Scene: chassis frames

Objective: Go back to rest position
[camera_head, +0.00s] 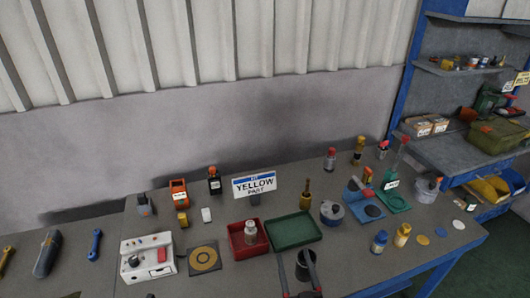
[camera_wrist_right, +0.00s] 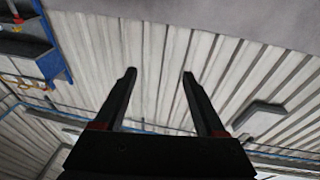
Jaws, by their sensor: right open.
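My right gripper (camera_head: 298,270) shows at the bottom edge of the head view, in front of the workbench (camera_head: 225,278). In the right wrist view my right gripper (camera_wrist_right: 158,75) has its two dark fingers wide apart with nothing between them.
A blue-framed shelf (camera_head: 455,70) stands at the right.

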